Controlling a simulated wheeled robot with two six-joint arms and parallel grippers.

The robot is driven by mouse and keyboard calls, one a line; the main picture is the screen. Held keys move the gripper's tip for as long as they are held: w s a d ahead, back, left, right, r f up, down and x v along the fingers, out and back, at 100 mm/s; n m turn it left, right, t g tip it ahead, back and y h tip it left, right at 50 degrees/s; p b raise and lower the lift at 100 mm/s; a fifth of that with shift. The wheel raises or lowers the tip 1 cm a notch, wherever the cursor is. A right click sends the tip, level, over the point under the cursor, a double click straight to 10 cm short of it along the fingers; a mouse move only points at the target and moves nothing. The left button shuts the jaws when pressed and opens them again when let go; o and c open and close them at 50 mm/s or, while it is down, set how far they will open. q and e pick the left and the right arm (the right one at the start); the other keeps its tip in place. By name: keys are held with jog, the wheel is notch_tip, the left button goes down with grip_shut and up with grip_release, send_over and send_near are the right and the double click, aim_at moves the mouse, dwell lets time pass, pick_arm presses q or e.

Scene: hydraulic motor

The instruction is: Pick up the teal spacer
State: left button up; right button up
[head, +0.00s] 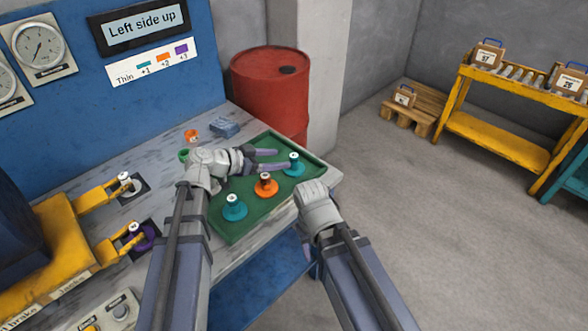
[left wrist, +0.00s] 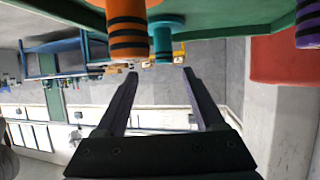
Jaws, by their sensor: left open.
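Two teal spacers stand upright on the green tray (head: 222,232), one near its far right corner (head: 294,164) and one at its near left (head: 235,207). An orange spacer (head: 265,185) stands between them. My left gripper (head: 283,159) is open and empty, low over the tray, its fingers pointing at the far right teal spacer. In the left wrist view, which looks upside down, a teal spacer (left wrist: 165,38) shows ahead between the finger lines, with orange (left wrist: 126,30) and purple (left wrist: 308,22) banded pieces nearer. My right arm's end (head: 318,204) is at the tray's front right; its fingers are hidden.
A red barrel (head: 270,85) stands behind the bench. Yellow forked fixtures hold a white-topped piece (head: 128,184) and a purple piece (head: 140,238) at left. A small orange ring (head: 191,135) and a blue-grey block (head: 225,128) lie behind the tray.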

aim_at(294, 157)
pick_arm(q)
jog(key=shift+a+f+b, duration=0.15)
jog(key=shift+f+b, duration=0.1)
jog(key=shift+b, duration=0.1)
jog(key=shift+w, duration=0.2)
jog(key=shift+b+x, duration=1.6)
jog(key=shift+x, duration=2.4)
jog(key=shift+a, duration=0.15)
grip_shut()
